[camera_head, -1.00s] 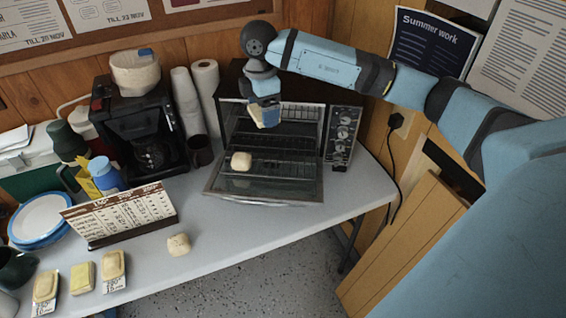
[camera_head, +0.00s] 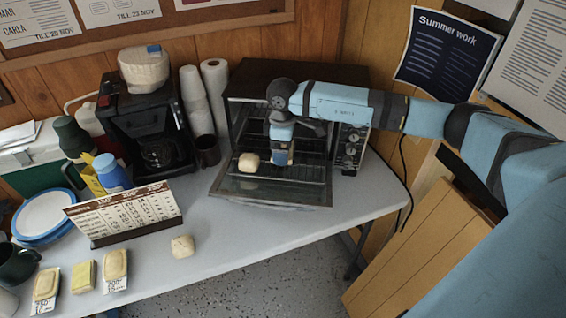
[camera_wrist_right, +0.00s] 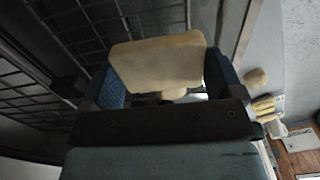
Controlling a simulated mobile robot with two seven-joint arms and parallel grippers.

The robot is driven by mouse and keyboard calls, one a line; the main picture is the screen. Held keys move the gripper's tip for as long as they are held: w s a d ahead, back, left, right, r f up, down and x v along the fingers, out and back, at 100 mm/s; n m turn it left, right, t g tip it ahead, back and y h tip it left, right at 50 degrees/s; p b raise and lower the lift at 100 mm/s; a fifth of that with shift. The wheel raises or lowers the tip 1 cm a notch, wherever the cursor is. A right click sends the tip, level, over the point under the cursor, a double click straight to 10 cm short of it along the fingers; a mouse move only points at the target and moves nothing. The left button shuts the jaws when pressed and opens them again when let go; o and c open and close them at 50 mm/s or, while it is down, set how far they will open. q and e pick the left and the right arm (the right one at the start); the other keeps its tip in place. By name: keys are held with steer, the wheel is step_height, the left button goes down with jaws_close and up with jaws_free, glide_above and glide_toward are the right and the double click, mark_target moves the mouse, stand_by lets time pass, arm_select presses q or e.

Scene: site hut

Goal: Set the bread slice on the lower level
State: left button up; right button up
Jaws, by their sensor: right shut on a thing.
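The pale bread slice (camera_wrist_right: 160,62) is between the fingers of my right gripper (camera_wrist_right: 165,88) in the right wrist view, with wire racks behind it. In the head view my right gripper (camera_head: 282,158) is low in front of the open toaster oven (camera_head: 252,92), above its lowered glass door (camera_head: 265,190). The oven's wire rack (camera_head: 305,172) shows partly behind the gripper. I cannot tell whether the slice touches a rack. My left gripper is out of view.
Another roll (camera_head: 182,246) is on the table (camera_head: 235,225). A coffee maker (camera_head: 150,130), stacked cups (camera_head: 196,102) and a dark mug (camera_head: 208,151) stand left of the oven.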

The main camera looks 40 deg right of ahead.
mark_target(283, 170)
steer(key=shift+f, duration=2.95)
steer(key=shift+f, duration=0.1)
